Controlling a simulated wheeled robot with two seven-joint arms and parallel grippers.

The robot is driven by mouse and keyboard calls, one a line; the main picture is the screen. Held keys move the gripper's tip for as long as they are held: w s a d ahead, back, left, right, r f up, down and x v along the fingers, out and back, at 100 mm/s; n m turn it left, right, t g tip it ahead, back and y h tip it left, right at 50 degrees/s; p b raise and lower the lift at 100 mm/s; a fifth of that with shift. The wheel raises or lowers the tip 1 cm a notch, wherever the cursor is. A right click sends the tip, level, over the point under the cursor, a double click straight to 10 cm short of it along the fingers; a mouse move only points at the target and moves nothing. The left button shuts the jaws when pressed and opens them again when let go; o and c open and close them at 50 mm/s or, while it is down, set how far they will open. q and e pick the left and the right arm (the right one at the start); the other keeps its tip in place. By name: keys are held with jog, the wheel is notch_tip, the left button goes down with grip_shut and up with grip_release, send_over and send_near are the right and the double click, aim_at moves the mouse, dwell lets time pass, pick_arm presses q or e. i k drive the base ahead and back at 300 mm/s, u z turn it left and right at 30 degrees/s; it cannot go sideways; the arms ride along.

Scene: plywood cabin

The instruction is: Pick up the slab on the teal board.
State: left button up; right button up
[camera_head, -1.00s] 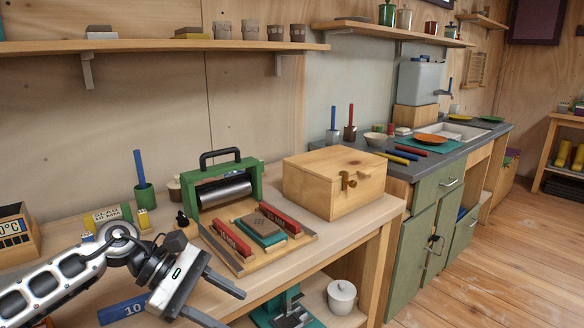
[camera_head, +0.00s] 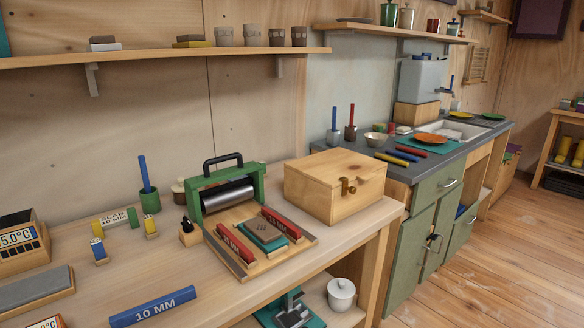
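The teal board (camera_head: 272,246) lies on the wooden bed of the green slab roller, between two red strips marked 10 MM (camera_head: 236,244) (camera_head: 281,223). A flat grey-brown slab (camera_head: 262,229) with small dark marks appears to lie on it; its thickness is hard to tell, and the teal shows around its edges. The green roller frame (camera_head: 256,186) with its metal roller stands just behind. Neither of my grippers is in view.
A wooden box (camera_head: 318,190) stands close to the right of the roller. A blue 10 MM strip (camera_head: 153,307) lies at the front of the bench, and a grey block (camera_head: 35,289) at the left.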

aim_at(269, 240)
jog(key=z, duration=1.45)
jog(key=i, duration=1.05)
jog(key=u, duration=2.45)
